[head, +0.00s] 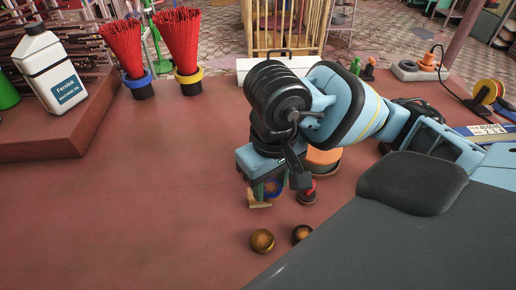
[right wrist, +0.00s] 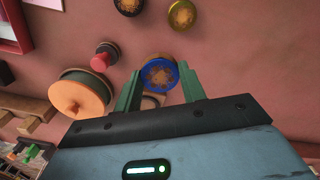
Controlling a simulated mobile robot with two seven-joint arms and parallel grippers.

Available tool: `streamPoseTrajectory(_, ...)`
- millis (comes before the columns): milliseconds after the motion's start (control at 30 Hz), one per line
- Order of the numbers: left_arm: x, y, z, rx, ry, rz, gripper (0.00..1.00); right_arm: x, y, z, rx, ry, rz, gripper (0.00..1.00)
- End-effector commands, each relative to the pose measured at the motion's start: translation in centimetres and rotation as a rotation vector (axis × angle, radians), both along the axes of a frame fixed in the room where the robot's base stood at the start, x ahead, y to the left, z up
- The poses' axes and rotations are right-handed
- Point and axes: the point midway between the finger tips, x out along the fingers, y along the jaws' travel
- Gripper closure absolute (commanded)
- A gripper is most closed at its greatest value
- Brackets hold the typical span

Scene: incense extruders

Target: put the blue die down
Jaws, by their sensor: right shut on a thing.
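The blue die (right wrist: 160,74) is a short round piece with a bronze patterned face. It sits between the green fingers of my right gripper (right wrist: 158,84) in the right wrist view. In the head view, my right gripper (head: 265,190) points down over the table and is shut on the die (head: 272,187), which is partly hidden by the fingers. I cannot tell whether the die touches the table. Two more round dies, one gold (head: 262,241) and one dark (head: 302,234), lie nearer the front. My left gripper is not in view.
A red-and-black knobbed piece (head: 307,196) and an orange-topped round piece (head: 323,158) stand right of the gripper. A small wooden piece (head: 259,205) shows just below it. A white bottle (head: 50,70) and red stick bundles (head: 180,40) stand back left. The left-middle table is clear.

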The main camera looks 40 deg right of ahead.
Motion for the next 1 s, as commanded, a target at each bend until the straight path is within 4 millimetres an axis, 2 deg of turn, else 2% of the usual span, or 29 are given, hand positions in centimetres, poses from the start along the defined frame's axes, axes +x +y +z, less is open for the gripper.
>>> streamPoseTrajectory(500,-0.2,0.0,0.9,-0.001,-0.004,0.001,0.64,10.0,-5.6,-0.9,0.001,0.0,-0.004,0.89)
streamPoseTrajectory(700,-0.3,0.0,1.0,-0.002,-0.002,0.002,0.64,11.8,-6.6,-1.2,0.0,0.0,-0.001,0.89)
streamPoseTrajectory(1000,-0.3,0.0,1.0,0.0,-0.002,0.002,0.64,12.4,-7.0,-1.3,0.0,0.0,-0.001,0.89)
